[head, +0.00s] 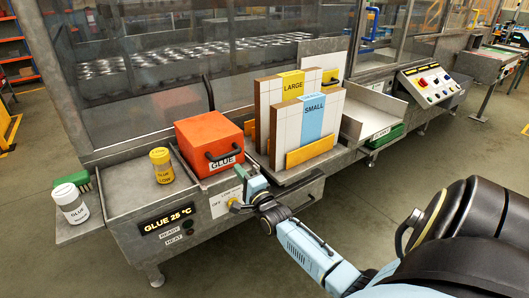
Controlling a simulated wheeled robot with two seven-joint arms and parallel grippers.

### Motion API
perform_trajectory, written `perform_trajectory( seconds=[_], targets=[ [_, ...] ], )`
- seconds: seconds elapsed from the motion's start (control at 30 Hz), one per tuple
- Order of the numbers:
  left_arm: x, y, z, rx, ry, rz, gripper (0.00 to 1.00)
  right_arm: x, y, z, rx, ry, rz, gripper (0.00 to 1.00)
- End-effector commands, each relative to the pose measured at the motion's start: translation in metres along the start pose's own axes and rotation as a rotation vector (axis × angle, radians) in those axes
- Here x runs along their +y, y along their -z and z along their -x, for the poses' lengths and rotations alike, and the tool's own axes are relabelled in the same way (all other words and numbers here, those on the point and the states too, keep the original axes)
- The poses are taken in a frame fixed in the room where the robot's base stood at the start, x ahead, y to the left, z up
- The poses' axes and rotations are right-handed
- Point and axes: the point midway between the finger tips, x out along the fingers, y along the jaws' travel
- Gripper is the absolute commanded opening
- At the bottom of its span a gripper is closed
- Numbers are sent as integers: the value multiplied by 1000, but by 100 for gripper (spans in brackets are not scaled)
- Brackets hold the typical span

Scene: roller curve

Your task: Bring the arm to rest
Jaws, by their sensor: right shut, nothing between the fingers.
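My right arm comes in from the lower right, with its large black upper link (470,235) close to the camera and a pale blue forearm (310,252) reaching left. My right gripper (246,199) is shut with nothing in it. I cannot tell whether the fingers touch the knob. My left gripper is out of view.
An orange glue box (205,140) stands behind the gripper. Upright large and small boards (300,120) stand to its right. A yellow-lidded jar (161,165) and a white glue bottle (71,204) are at left. A control panel (428,86) is at upper right. The floor (240,270) in front is clear.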

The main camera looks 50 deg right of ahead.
Motion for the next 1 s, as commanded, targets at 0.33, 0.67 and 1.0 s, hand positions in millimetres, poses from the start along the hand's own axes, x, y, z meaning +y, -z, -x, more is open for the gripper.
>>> perform_trajectory(
  seconds=[0.33, 0.67, 1.0],
  targets=[
    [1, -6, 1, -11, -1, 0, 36, 2, 0, 72, 0, -3, 0, 0],
    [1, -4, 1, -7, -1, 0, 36, 1, 1, 94, 0, 0, -1, 0],
    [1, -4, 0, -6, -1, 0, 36, 41, -8, 107, -19, -102, 90, 0]
  ],
)
